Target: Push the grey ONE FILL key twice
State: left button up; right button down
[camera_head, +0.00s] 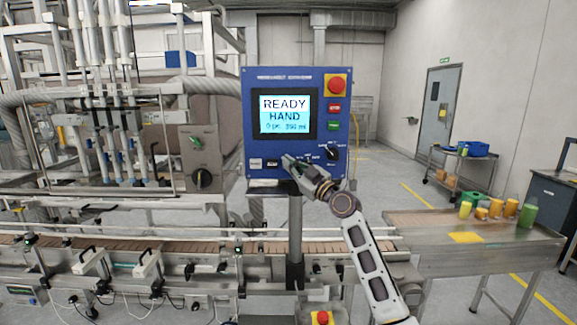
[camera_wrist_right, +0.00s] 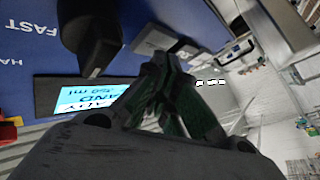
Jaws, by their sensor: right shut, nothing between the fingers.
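The blue control panel (camera_head: 247,125) faces me on a grey post. Its screen (camera_head: 285,115) reads READY, HAND, with "0 pc" and a volume in ml below. A small light grey key (camera_head: 255,163) sits at the panel's lower left, with a second, dark-framed key (camera_head: 272,163) beside it. Their labels are too small to read. My right gripper (camera_head: 288,160) is shut and empty in front of the panel's lower edge, just right of these keys. In the right wrist view its fingertips (camera_wrist_right: 163,65) are close to a pale key (camera_wrist_right: 158,38); contact cannot be told. My left gripper is not in view.
The panel also carries a red emergency button (camera_head: 336,85), a red key (camera_head: 334,108), a green key (camera_head: 333,126) and a black knob (camera_head: 332,154). A conveyor (camera_head: 200,246) runs below. A side table (camera_head: 480,255) with yellow and green containers stands right.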

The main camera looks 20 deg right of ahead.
jog(key=shift+w+d+b, duration=0.1)
jog(key=shift+w+b, duration=0.3)
jog(key=shift+b, duration=0.15)
dwell(0.9)
jog(key=shift+s, duration=0.2)
jog(key=shift+s+a, duration=0.2)
jog(key=shift+s, duration=0.45)
dwell(0.4)
jog(key=s+p, duration=0.1)
jog(key=s, duration=0.1)
jog(key=s+a, duration=0.1)
jog(key=s, duration=0.1)
jog(key=shift+s+a+p, duration=0.2)
jog(key=shift+s+p, duration=0.15)
jog(key=shift+s, duration=0.05)
jog(key=shift+f, duration=0.15)
dwell(0.7)
